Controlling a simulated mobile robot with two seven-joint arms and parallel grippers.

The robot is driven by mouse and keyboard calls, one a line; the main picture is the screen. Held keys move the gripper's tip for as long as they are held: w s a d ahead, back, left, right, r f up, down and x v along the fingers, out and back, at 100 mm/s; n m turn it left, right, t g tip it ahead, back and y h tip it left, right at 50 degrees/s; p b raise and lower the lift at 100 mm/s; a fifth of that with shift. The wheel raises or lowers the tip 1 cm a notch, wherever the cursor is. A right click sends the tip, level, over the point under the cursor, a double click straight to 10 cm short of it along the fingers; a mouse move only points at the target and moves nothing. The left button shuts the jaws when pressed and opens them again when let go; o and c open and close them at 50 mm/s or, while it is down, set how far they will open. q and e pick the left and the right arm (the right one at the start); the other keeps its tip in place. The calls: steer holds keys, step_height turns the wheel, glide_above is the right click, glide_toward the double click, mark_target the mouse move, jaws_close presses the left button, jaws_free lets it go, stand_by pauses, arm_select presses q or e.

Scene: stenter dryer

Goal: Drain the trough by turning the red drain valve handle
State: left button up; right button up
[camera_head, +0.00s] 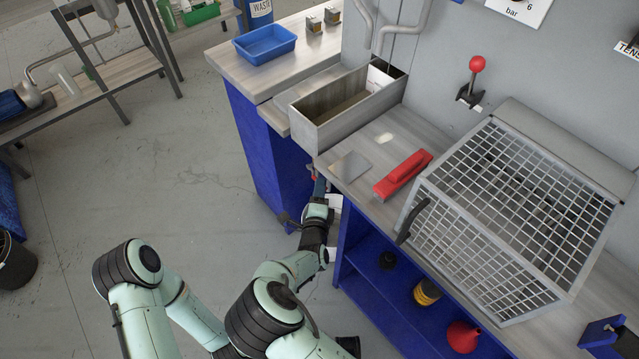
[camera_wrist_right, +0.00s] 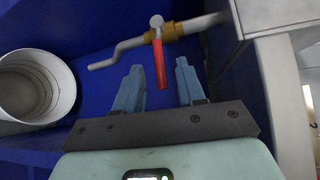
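The steel trough (camera_head: 327,132) is set in the bench, with a dull olive-brown inside. Below it, in the right wrist view, the red drain valve handle (camera_wrist_right: 160,65) hangs down from a brass valve (camera_wrist_right: 168,33) on a grey pipe. My left gripper is out of view.
A white bucket (camera_wrist_right: 35,85) is left of the valve in the wrist view. Blue cabinet walls (camera_head: 270,160) close in around the gripper. A red scraper-like tool (camera_head: 402,174) and a mesh guard (camera_head: 520,210) are on the bench.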

steer(key=shift+w+d+f, duration=0.15)
steer(key=shift+w, duration=0.75)
steer(key=shift+w+d+f, duration=0.1)
steer(key=shift+w, duration=0.75)
jaws_close()
